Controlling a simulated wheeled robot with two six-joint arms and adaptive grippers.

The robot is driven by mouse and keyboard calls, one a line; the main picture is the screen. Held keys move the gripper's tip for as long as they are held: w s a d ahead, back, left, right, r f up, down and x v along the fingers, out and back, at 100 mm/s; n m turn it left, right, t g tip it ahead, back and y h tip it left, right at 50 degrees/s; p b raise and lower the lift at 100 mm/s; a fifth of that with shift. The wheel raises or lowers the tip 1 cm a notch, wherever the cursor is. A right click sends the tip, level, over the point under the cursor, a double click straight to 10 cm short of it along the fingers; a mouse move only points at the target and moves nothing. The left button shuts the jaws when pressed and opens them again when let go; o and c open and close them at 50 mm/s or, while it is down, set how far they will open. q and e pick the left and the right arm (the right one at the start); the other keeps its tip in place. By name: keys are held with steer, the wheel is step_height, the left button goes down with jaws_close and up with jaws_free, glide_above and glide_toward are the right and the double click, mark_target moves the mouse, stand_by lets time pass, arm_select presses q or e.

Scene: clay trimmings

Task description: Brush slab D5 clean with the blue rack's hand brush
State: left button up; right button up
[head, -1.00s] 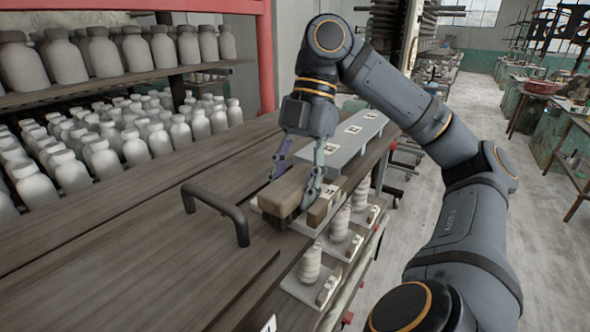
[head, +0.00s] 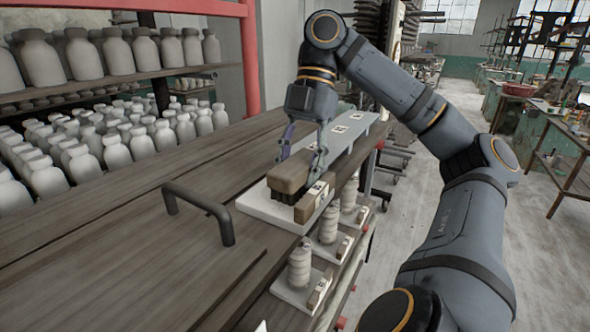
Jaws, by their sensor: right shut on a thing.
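My right gripper (head: 301,164) is shut on a hand brush (head: 286,176), a brown wooden block with dark bristles facing down. The brush is over a white slab (head: 262,205) on the dark wooden table. The bristles are at or just above the slab's top; I cannot tell if they touch. A small brown block with a white tag (head: 314,201) stands at the slab's right edge; its print is too small to read. No trimmings can be made out on the bare part of the slab. My left gripper is not in view.
A grey-blue rack (head: 352,128) with white tags lies behind the brush. A dark bar handle (head: 205,209) stands up from the table left of the slab. Small slabs with ribbed pale pieces (head: 300,265) line the right edge. Shelves of pale bottles (head: 95,155) stand at left.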

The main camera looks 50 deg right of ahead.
mark_target(280, 174)
steer(key=shift+s+a+p, duration=0.1)
steer(key=shift+a+p, duration=0.3)
steer(key=shift+a, duration=1.1)
steer(key=shift+s+a+p, duration=0.1)
steer(key=shift+a+p, duration=0.65)
steer(key=shift+a, duration=0.7)
step_height(280, 174, up, 6)
steer(key=p, duration=0.6)
steer(key=shift+d, duration=0.1)
